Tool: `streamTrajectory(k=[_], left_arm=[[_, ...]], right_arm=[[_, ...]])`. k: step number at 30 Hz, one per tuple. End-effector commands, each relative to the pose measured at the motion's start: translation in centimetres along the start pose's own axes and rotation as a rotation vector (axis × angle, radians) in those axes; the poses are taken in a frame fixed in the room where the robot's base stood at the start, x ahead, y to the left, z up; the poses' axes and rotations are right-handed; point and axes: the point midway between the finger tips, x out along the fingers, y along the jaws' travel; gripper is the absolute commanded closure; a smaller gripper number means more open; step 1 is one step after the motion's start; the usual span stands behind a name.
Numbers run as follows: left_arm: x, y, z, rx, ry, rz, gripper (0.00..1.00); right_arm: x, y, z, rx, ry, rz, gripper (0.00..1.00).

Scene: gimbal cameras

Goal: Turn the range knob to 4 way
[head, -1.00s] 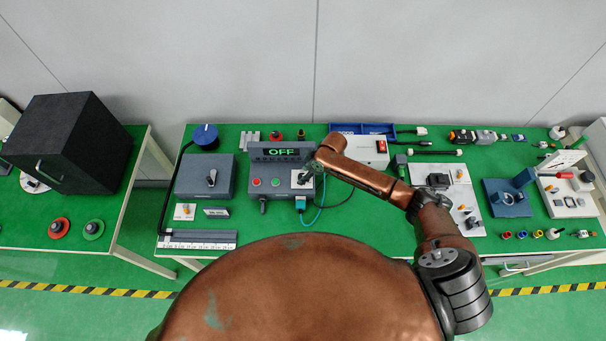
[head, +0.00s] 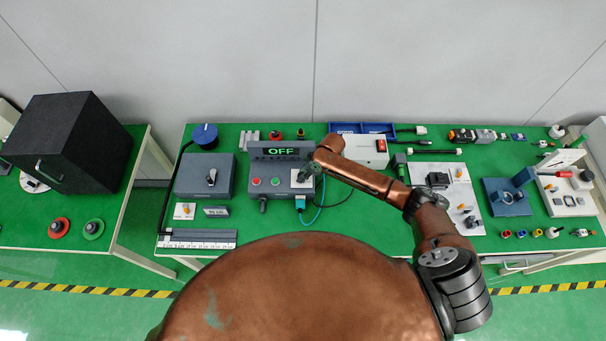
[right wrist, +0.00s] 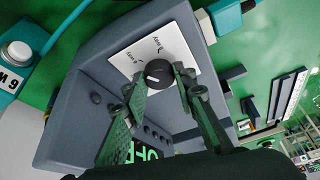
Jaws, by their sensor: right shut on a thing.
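The range knob (right wrist: 158,72) is a round black knob with a white pointer line, on a white plate (right wrist: 181,45) of the grey control box. In the right wrist view its pointer aims toward the picture's left. In the head view the right gripper (head: 305,174) is over the plate at the box's right side and hides much of the knob. My left gripper is not in view.
The box's display (head: 281,151) reads OFF. Red (head: 276,182) and green (head: 256,182) buttons sit left of the plate. A teal connector (head: 301,202) with a cable hangs at the box's front. A white box with a red switch (head: 381,146) stands behind the arm.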

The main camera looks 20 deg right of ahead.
Motion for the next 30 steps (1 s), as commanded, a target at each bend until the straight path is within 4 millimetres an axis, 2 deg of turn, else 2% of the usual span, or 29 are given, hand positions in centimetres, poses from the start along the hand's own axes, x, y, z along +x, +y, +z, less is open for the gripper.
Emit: streamTrajectory(k=[8, 14, 30], left_arm=[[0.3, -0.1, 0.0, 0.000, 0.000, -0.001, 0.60], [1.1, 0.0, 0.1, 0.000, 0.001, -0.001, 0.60], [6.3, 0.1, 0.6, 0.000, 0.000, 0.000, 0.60]], right_arm=[[0.0, 0.1, 0.1, -0.024, 0.000, -0.009, 0.99], [0.1, 0.2, 0.0, -0.110, 0.000, -0.044, 0.99], [0.5, 0.5, -0.1, -0.557, 0.001, -0.228, 0.99]])
